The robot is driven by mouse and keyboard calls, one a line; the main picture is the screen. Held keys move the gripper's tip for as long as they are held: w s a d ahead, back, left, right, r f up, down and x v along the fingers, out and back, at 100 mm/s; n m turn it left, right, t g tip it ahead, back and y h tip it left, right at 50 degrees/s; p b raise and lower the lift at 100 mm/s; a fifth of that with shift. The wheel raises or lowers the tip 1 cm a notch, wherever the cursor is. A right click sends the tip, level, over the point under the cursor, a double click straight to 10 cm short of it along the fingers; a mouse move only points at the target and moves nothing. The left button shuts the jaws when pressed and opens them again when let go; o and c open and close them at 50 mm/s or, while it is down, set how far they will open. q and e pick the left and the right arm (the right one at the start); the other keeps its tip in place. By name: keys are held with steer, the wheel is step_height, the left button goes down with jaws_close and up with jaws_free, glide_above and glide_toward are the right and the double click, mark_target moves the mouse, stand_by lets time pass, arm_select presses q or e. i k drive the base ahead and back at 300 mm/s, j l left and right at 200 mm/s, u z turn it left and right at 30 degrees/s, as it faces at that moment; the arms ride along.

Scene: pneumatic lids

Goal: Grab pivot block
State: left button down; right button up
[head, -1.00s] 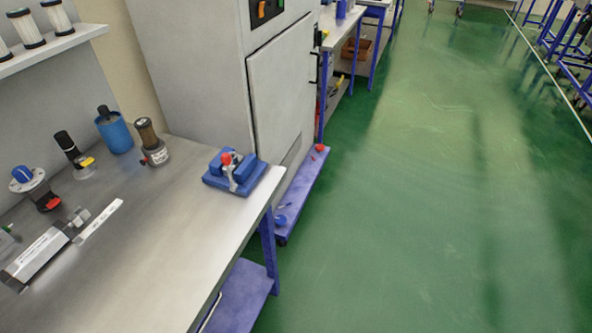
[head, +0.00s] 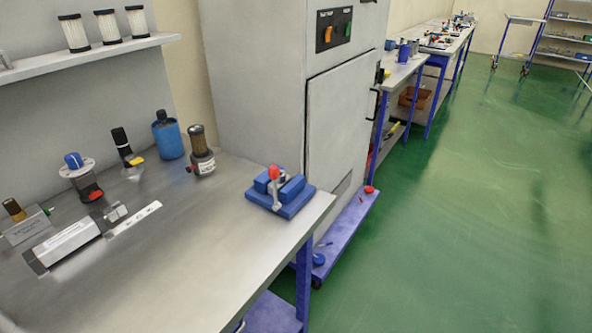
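No part in view is clearly marked as the pivot block. A blue fixture (head: 290,207) with an upright, red-knobbed metal clamp (head: 274,176) stands near the right corner of the grey bench (head: 190,265). A silver rectangular cylinder (head: 68,243) lies at the left of the bench, with a small grey metal piece (head: 116,213) at its right end. A flat pale strip (head: 135,218) lies beside it. Neither of my grippers is in view.
Along the bench's back stand a blue-knobbed regulator (head: 77,172), a black-topped part (head: 123,144), a blue canister (head: 168,138) and a dark filter (head: 201,152). Filters stand on a shelf (head: 90,57) above. A grey cabinet (head: 335,125) adjoins the bench. The green floor (head: 450,240) at right is open.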

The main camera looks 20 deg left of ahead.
mark_target(284, 179)
steer(key=i+l+u, duration=0.15)
steer(key=u, duration=0.25)
steer(key=i+l+u, duration=0.2)
steer(key=u, duration=0.2)
steer(key=i+l+u, duration=0.4)
steer(key=l+u, duration=0.2)
steer(key=u, duration=0.2)
